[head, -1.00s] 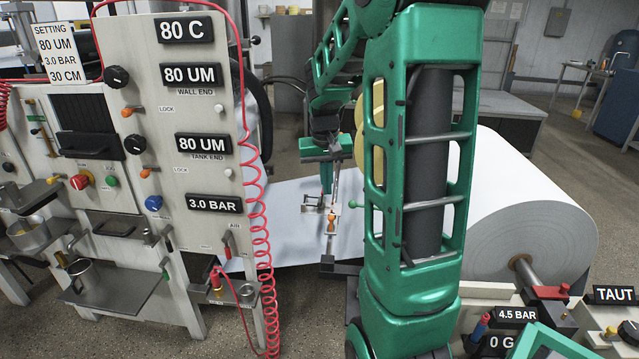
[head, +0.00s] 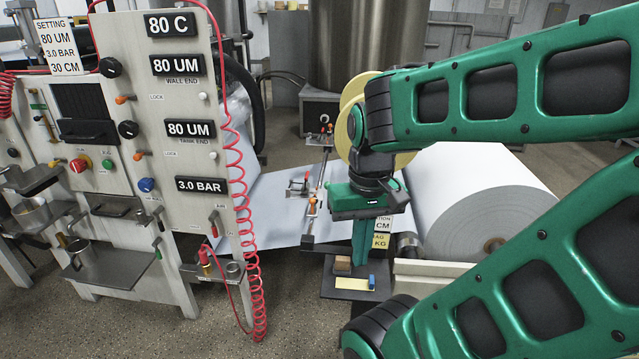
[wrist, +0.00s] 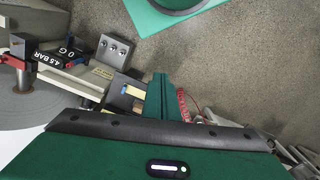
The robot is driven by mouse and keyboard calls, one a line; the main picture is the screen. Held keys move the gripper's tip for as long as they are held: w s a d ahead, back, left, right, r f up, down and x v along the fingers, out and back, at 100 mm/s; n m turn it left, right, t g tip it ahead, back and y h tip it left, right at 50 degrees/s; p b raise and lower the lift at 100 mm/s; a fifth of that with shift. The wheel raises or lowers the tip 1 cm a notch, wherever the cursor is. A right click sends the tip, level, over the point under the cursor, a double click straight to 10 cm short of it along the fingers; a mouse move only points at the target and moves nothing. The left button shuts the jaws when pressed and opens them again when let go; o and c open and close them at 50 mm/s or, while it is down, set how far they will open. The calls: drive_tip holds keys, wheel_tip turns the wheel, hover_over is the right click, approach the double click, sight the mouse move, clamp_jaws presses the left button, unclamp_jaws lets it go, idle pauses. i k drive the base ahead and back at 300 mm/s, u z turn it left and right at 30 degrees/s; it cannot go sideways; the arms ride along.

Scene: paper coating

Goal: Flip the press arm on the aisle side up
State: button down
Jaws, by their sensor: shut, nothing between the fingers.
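A dark bar crosses the pale paper web (head: 275,205) in the head view. Near its close end is a small pale press arm with an orange knob (head: 312,204). Another orange-knobbed fitting (head: 326,128) stands at the bar's far end. The picture is too small to tell how far either arm is tilted. My gripper (head: 358,262) points down, shut and empty, to the right of the near orange knob and apart from it. In the wrist view my gripper's green fingers (wrist: 163,95) are together; no press arm can be made out there.
A small shelf with a yellow pad (head: 352,284) and a blue block (head: 372,281) lies below my gripper. The large paper roll (head: 480,190) is to the right. The control panel (head: 190,110) with a red coiled hose (head: 250,270) stands left. Yellow discs (head: 352,115) are behind my wrist.

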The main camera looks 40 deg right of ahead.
sight(306, 186)
drive_tip(key=k, duration=0.9)
drive_tip(key=u, duration=0.5)
drive_tip(key=i, duration=2.05)
drive_tip(key=z, duration=1.1)
drive_tip(key=i, duration=0.25)
